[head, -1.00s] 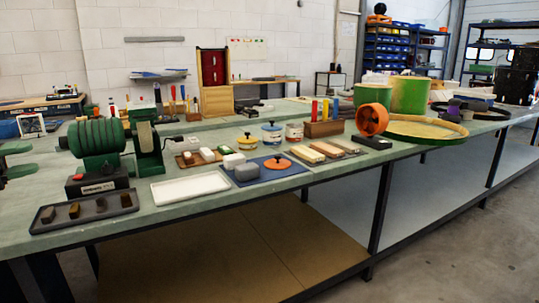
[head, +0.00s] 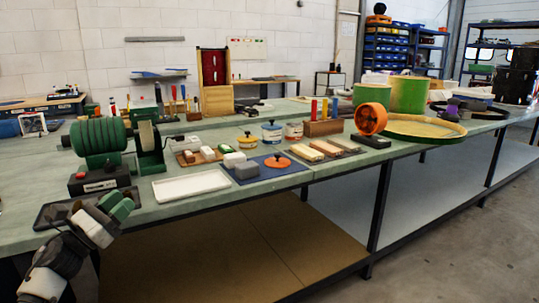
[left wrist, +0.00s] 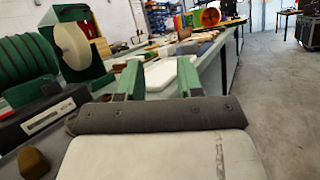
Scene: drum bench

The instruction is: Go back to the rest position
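My left gripper (head: 117,204) is at the lower left of the head view, in front of the bench's near edge and overlapping the dark tray in the picture. Its two green fingers also show in the left wrist view (left wrist: 160,79), apart with nothing held between them. My right gripper is in neither view.
The bench (head: 215,209) holds a green grinder (head: 98,140), a dark tray (head: 52,213) partly hidden by my arm, a white tray (head: 192,185), a blue mat (head: 284,171) and an orange wheel (head: 370,119). The floor (head: 460,250) at right is clear.

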